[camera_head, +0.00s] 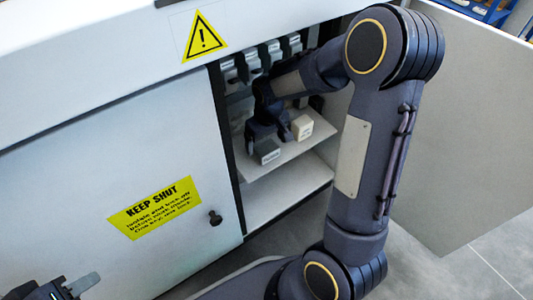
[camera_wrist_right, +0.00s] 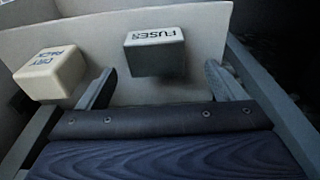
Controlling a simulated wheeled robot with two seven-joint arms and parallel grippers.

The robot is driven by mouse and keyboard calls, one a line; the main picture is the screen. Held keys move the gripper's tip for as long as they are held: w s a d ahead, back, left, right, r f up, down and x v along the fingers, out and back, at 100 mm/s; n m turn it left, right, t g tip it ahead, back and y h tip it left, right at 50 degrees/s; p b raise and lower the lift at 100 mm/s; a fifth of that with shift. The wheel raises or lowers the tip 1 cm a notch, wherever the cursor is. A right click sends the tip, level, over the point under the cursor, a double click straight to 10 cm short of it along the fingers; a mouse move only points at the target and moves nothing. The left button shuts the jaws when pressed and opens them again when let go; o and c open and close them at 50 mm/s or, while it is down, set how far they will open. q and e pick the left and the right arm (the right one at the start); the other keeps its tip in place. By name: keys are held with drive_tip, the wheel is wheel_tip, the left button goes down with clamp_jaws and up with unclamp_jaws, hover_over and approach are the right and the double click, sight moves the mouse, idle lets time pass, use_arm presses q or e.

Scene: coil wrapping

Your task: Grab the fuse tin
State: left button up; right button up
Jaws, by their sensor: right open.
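The fuse tin (camera_wrist_right: 155,60) is a dark grey box with a pale top lettered "FUSES". It sits on a shelf inside the cabinet, and it also shows in the head view (camera_head: 267,153). My right gripper (camera_wrist_right: 160,80) is open and empty. In the right wrist view the tin lies ahead of it, between the lines of its two fingers, with no visible contact. In the head view the right gripper (camera_head: 266,135) is beside the tin, partly hidden by its own wrist. My left gripper (camera_head: 75,287) is at the lower left, mostly cut off by the frame.
A cream box (camera_wrist_right: 50,75) lettered "DRY PACK" stands close to the left finger in the right wrist view; it also shows in the head view (camera_head: 302,127). Several grey parts (camera_head: 265,55) hang above the shelf (camera_head: 292,150). An open door (camera_head: 455,130) stands right.

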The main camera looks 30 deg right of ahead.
sight(267, 147)
drive_tip(key=f+b, duration=0.2)
drive_tip(key=f, duration=0.1)
drive_tip(key=f+b, duration=0.1)
drive_tip(key=f, duration=0.1)
drive_tip(key=shift+w+d, duration=0.15)
drive_tip(key=shift+d, duration=0.1)
drive_tip(key=shift+r, duration=0.1)
drive_tip(key=c, duration=1.1)
drive_tip(key=shift+r, duration=0.1)
drive_tip(key=shift+c, duration=0.2)
